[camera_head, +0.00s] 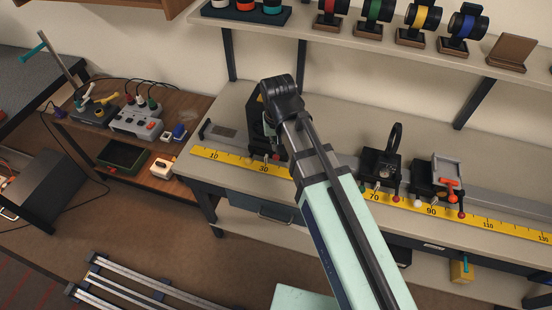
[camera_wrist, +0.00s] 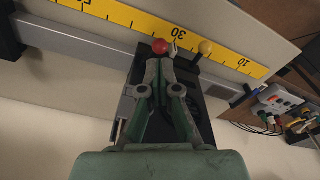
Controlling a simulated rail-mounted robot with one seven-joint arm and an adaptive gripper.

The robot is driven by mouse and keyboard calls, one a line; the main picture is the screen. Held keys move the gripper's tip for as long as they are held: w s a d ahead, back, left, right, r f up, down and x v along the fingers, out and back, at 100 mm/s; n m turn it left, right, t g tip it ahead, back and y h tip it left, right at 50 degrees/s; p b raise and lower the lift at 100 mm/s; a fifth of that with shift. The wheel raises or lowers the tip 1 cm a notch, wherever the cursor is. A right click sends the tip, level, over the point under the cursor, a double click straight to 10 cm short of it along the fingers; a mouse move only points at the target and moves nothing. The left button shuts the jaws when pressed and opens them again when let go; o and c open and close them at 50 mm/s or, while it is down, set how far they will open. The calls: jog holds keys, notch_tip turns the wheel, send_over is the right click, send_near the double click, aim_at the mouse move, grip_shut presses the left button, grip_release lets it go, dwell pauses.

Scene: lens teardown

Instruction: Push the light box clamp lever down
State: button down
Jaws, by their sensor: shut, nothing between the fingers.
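The light box is a black box on the bench rail (camera_head: 255,119), partly hidden by my arm in the head view. In the wrist view its dark body (camera_wrist: 206,105) lies behind my fingers. A red ball-ended lever (camera_wrist: 160,46) shows at its scale side, and it also shows low on the box in the head view (camera_head: 277,156). A yellow ball-ended lever (camera_wrist: 206,47) stands to the right of the red ball. My gripper (camera_wrist: 168,60) is shut and empty, its tips close to the red ball. I cannot tell whether they touch.
The yellow scale (camera_head: 225,156) runs along the bench front. Two more rail mounts, a black one (camera_head: 381,163) and one with a grey plate (camera_head: 438,175), stand farther right. A shelf with coloured lens parts (camera_head: 375,25) is above. A low side table with power boxes (camera_head: 137,122) is at left.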

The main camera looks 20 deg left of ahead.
aim_at(277, 159)
jog(key=shift+w+a+f+b, duration=0.1)
jog(key=shift+w+f+b, duration=0.05)
jog(key=shift+f+b, duration=1.1)
jog(key=shift+w+f+b, duration=0.1)
jog(key=shift+f+b, duration=0.7)
jog(key=shift+f, duration=0.85)
jog(key=shift+f+b, duration=0.65)
jog(key=shift+f, duration=0.9)
jog(key=shift+r, duration=0.3)
jog(key=s+p, duration=0.1)
jog(key=s+d+r+p, duration=0.1)
jog(key=shift+s+d, duration=0.1)
jog(key=shift+s, duration=0.3)
